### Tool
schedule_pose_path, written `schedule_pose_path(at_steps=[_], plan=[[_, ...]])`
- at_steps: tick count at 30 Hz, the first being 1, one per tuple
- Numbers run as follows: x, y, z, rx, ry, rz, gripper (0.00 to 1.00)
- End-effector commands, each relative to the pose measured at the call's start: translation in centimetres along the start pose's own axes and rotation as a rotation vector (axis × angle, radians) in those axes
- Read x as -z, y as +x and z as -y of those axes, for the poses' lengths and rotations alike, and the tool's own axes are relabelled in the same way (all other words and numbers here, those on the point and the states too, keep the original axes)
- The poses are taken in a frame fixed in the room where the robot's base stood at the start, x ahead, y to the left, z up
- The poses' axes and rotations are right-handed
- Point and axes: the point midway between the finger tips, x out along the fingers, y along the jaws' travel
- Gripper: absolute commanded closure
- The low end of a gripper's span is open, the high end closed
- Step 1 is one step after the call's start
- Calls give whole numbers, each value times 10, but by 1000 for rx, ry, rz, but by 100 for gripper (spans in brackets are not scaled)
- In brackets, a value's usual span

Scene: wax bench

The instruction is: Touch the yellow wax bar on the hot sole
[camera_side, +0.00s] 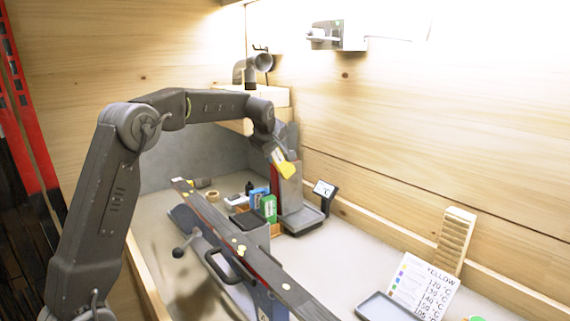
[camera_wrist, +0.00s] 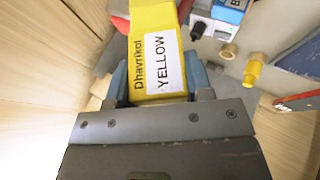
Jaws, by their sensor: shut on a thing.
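My gripper (camera_side: 277,154) is shut on the yellow wax bar (camera_side: 285,166); the wrist view shows the bar's "Dhavrikol" and "YELLOW" labels (camera_wrist: 165,62) between the gripper's two fingers (camera_wrist: 158,82). In the side view the bar tilts down to the right from the gripper. Its lower end overlaps the upper part of an upright grey plate with a red edge (camera_side: 291,194), which looks like the iron and its sole. I cannot tell whether the bar touches it. In the wrist view the bar's far end runs out of the top of the picture.
A dark ski (camera_side: 290,290) with yellow spots lies along the bench on a vise. Blue and green boxes (camera_side: 269,208) stand left of the iron, a small display (camera_side: 325,190) right of it. A temperature card (camera_side: 422,290), a tray (camera_side: 385,308) and a wooden rack (camera_side: 455,240) are front right.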

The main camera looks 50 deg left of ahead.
Motion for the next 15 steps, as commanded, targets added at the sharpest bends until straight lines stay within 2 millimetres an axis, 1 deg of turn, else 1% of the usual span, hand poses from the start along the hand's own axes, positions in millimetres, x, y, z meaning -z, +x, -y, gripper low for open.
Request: schedule_pose_path(at_steps=[8, 15], plan=[[0, -1, -1, -1, 0, -1, 77], [-12, -13, -5, -4, 2, -1, 77]])
